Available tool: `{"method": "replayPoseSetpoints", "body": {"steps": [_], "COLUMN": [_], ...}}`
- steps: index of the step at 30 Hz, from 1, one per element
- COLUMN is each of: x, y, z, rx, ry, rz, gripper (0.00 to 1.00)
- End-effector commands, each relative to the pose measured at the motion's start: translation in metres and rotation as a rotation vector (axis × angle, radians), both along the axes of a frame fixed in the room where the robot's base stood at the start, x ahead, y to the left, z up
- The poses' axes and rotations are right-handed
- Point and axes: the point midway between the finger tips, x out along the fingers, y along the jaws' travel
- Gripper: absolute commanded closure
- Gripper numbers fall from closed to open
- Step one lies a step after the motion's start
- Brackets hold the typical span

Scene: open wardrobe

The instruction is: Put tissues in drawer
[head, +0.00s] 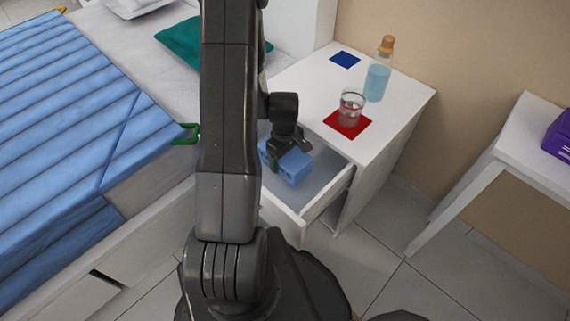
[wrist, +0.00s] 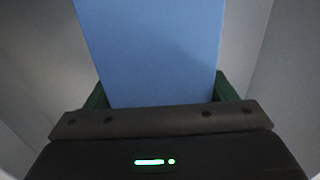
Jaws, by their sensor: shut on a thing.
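A light blue box, the tissues (head: 293,167), is between the fingers of my gripper (head: 287,160). It is down inside the open drawer (head: 318,202) of the white nightstand. In the wrist view the blue box (wrist: 152,50) fills the middle, with a green fingertip on each side of my gripper (wrist: 160,95). Pale drawer walls show to either side. My gripper is shut on the box. My own arm hides part of the drawer's left side in the head view. I cannot tell whether the box touches the drawer bottom.
On the nightstand top (head: 395,120) stand a glass of water (head: 351,107) on a red mat (head: 347,125), a corked bottle (head: 377,80) and a blue mat (head: 345,59). A bed (head: 70,120) is at the left. A white table (head: 500,150) with a purple box (head: 560,135) is at the right.

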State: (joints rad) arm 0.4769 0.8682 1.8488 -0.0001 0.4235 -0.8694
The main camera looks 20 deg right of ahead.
Motion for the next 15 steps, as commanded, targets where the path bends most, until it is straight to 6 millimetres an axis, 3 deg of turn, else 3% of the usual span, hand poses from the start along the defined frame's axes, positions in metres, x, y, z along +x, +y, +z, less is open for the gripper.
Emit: {"method": "replayPoseSetpoints", "body": {"steps": [5, 15], "x": [-0.001, 0.0], "y": [0.0, 0.0], "z": [-0.029, -0.032], "rx": [0.002, 0.0], "ry": [0.004, 0.0], "rz": [0.0, 0.0], "gripper": [0.58, 0.58]}}
